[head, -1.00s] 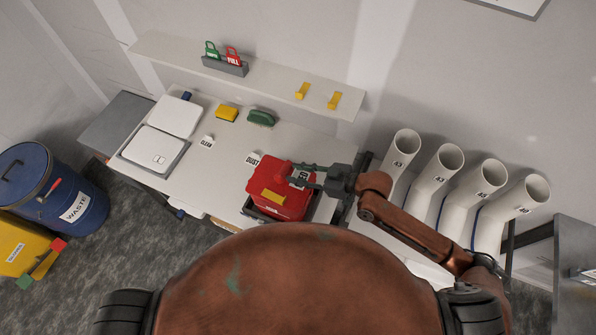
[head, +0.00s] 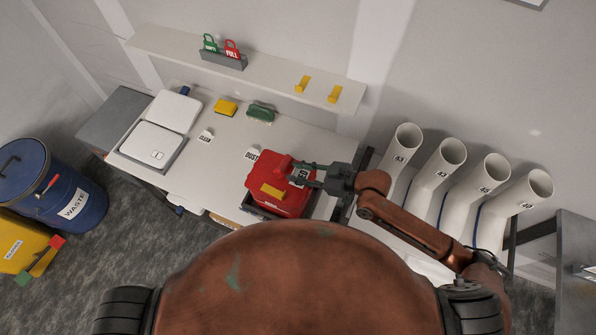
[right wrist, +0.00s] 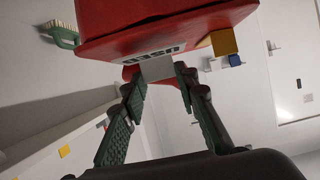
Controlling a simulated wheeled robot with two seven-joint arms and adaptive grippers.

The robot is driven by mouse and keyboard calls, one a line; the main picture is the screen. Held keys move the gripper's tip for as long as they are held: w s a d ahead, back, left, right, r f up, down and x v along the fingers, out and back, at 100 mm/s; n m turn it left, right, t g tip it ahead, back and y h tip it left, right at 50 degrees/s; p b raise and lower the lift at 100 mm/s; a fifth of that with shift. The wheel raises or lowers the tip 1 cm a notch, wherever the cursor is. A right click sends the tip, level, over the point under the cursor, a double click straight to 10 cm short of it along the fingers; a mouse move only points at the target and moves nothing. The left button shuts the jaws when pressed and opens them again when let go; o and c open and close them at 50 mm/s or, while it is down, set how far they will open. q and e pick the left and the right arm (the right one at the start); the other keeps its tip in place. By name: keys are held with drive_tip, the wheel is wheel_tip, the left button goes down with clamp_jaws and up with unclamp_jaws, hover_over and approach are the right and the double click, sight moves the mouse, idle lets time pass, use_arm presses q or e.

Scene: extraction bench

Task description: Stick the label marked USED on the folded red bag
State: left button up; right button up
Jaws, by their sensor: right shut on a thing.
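The folded red bag (head: 291,204) sits in a dark tray at the bench's right front, with a yellow piece (head: 272,190) on it. In the right wrist view the red bag (right wrist: 178,14) fills the top, with upside-down USED lettering on its face. My right gripper (head: 297,173) is at the bag's upper right, shut on a small pale label (head: 303,174). The label also shows between the fingertips in the right wrist view (right wrist: 158,67), close below the bag; whether it touches is unclear. My left gripper is not in view.
A DUST card (head: 252,155) stands just left of the bag. A green brush (head: 261,113) and yellow block (head: 226,107) lie behind it. Several white pipes (head: 445,165) stand to the right. The bench's middle is clear.

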drive_tip(key=shift+s+f+b, duration=0.1)
drive_tip(key=shift+f+b, duration=0.25)
drive_tip(key=shift+f, duration=0.4)
idle(1.1)
drive_tip(key=o, duration=0.8)
drive_tip(key=shift+r, duration=0.1)
drive_tip(key=v, duration=1.2)
